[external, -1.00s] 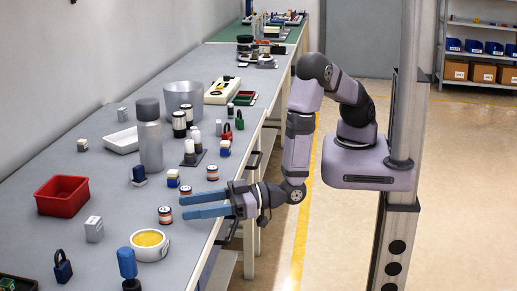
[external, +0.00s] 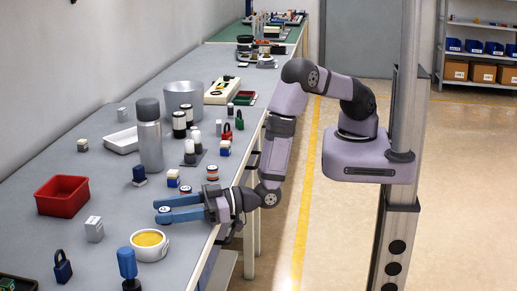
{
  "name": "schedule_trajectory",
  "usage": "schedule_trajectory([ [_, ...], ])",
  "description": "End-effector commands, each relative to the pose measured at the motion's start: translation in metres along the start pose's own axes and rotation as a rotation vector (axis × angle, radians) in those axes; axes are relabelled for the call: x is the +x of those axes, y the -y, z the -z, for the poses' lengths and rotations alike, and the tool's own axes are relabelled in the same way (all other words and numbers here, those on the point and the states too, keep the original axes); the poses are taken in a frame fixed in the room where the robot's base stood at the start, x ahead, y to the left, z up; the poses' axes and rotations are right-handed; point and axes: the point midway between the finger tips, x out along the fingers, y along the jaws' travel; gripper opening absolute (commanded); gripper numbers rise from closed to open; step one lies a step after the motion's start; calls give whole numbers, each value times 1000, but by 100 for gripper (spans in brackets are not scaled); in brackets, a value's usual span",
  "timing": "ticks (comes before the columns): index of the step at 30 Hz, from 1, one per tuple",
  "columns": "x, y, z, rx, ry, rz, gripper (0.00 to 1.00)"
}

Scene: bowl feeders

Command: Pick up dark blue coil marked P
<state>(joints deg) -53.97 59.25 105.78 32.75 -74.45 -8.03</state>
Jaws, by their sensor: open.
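Several small round coils with pale and orange-red bands stand on the grey bench. The nearest coil (external: 165,210) is between the two blue fingers of my gripper (external: 158,211), near their tips, and is partly hidden by them. My gripper is open, low over the bench and reaching in from the right. A second coil (external: 186,189) stands just behind the fingers. A third coil (external: 212,172) is farther back, near the bench's right edge. The letters on the coils are too small to read, so I cannot tell which is marked P.
A white bowl with yellow contents (external: 150,255) and a blue-handled tool (external: 127,268) stand in front of the fingers. A red bin (external: 62,206) and a pale block (external: 94,229) are to the left. A grey bottle (external: 149,140) stands behind.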

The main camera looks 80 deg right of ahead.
Motion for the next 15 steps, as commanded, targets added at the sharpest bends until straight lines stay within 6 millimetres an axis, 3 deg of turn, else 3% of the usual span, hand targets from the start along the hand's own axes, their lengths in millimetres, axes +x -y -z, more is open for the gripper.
schedule_trajectory([
  [11,7,0,0,0,1,0,48],
  [15,7,0,0,0,0,0,15],
])
